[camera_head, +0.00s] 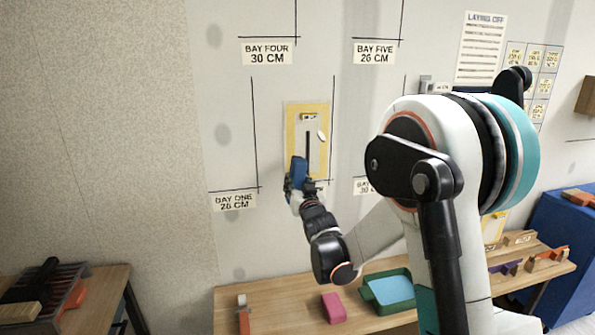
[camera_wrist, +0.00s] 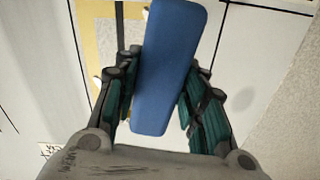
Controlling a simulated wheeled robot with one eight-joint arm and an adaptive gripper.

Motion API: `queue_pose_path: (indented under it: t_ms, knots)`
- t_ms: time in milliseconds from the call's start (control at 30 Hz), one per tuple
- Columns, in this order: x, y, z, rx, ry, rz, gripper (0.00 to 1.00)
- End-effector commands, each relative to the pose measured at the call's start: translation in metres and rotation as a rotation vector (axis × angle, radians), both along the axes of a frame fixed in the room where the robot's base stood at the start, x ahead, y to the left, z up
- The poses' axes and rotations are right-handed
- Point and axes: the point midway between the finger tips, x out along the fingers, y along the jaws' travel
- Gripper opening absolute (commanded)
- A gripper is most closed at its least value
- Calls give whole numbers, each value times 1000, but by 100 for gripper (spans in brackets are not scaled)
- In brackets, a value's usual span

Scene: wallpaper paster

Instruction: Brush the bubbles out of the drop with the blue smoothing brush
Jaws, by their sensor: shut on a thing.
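The blue smoothing brush (camera_head: 298,168) is upright in my gripper (camera_head: 298,185), in front of the lower left of a yellow-edged panel (camera_head: 291,122) on the wall. The panel has a dark vertical slot (camera_head: 308,150), a small label near its top and a whitish oval (camera_head: 321,136) at its right, perhaps a bubble. In the wrist view the brush (camera_wrist: 168,70) sits between the two fingers of my gripper (camera_wrist: 160,85), slightly tilted. Part of the yellow edge (camera_wrist: 88,40) shows behind it. I cannot tell whether the brush touches the wall.
Labels for bay four (camera_head: 267,52), bay five (camera_head: 374,52) and bay one (camera_head: 234,201) are on the wall. Below stands a wooden bench (camera_head: 280,310) with a pink block (camera_head: 333,308) and a green tray (camera_head: 388,290). A blue cabinet (camera_head: 550,230) is at right.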

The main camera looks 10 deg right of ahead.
Motion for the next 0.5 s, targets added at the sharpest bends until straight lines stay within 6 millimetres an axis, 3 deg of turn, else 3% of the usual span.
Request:
queue_pose_path:
  t_ms: [500]
  knots:
    - [-2, 0, -8, 21, 0, 0, 13]
